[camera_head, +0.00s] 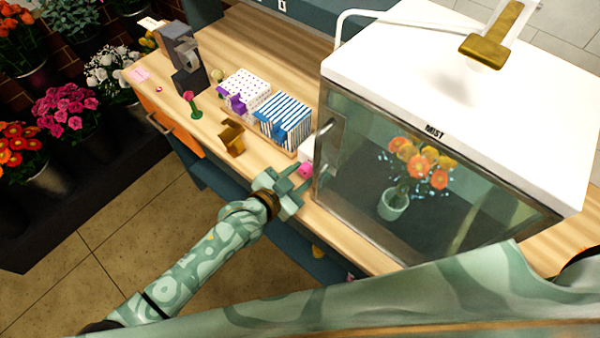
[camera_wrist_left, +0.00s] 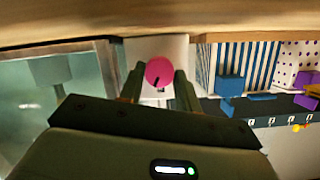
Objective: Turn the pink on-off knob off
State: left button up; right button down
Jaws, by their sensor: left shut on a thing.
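The pink knob (camera_head: 304,170) sits on a small white box beside the glass-fronted mist cabinet (camera_head: 440,75). In the left wrist view the knob (camera_wrist_left: 159,70) shows face-on as a round pink disc, with a dark pointer mark slanting toward its lower left. My left gripper (camera_head: 298,179) is at the knob, with its fingers on either side of it. It is shut on the knob, as the left wrist view also shows (camera_wrist_left: 160,82). My right gripper is not in view.
Inside the cabinet stands a pot of orange flowers (camera_head: 425,165). The cabinet's door handle (camera_head: 322,140) is close to my gripper.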

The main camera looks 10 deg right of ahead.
pick_arm(q)
jog(key=shift+w+a+f+n+g+h+b, duration=0.1)
jog(key=shift+n+g+h+b, duration=0.2)
jog(key=shift+n, duration=0.3)
jog(key=shift+f+n+g+h+b, duration=0.1)
jog(key=shift+n+h+b, duration=0.1)
jog(key=shift+n+b, duration=0.3)
jog(key=shift+n+g+b, duration=0.3)
jog(key=shift+n+b, duration=0.05)
jog(key=shift+n, duration=0.35)
jog(key=shift+r, duration=0.15)
jog(key=o, duration=1)
jog(key=p+v, duration=0.1)
jog(key=v, duration=0.7)
jog(key=p+v, duration=0.1)
jog(key=v, duration=0.7)
jog(key=shift+a, duration=0.25)
jog(key=shift+f, duration=0.3)
